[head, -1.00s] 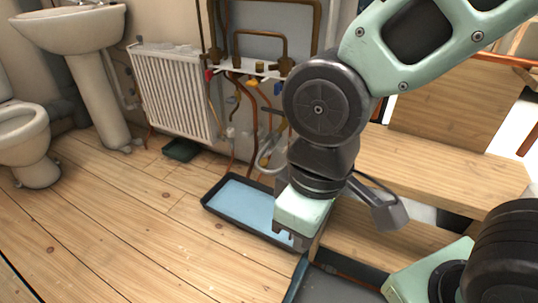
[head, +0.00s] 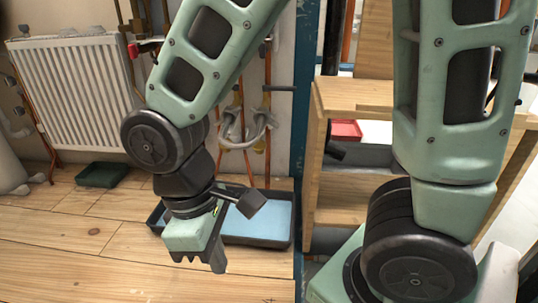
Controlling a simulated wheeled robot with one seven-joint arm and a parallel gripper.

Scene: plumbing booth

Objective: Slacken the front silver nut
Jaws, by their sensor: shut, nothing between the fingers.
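My gripper (head: 214,260) hangs low in the left half of the head view, pointing down over the wooden floor in front of the blue tray. It is shut and empty, with no pipe or fitting touching its fingers. I cannot make out the front silver nut in the head view. Copper pipes (head: 268,80) run down the wall behind my arm, with a grey-white looped hose (head: 236,132) and small yellow parts among them. My upper arm hides much of the pipework.
A black-rimmed tray (head: 246,240) with a blue inside lies on the floor behind my gripper. A white radiator (head: 77,85) hangs at left, with a dark green box (head: 102,174) below. A wooden shelf unit (head: 345,210) stands at right. The front left floor is clear.

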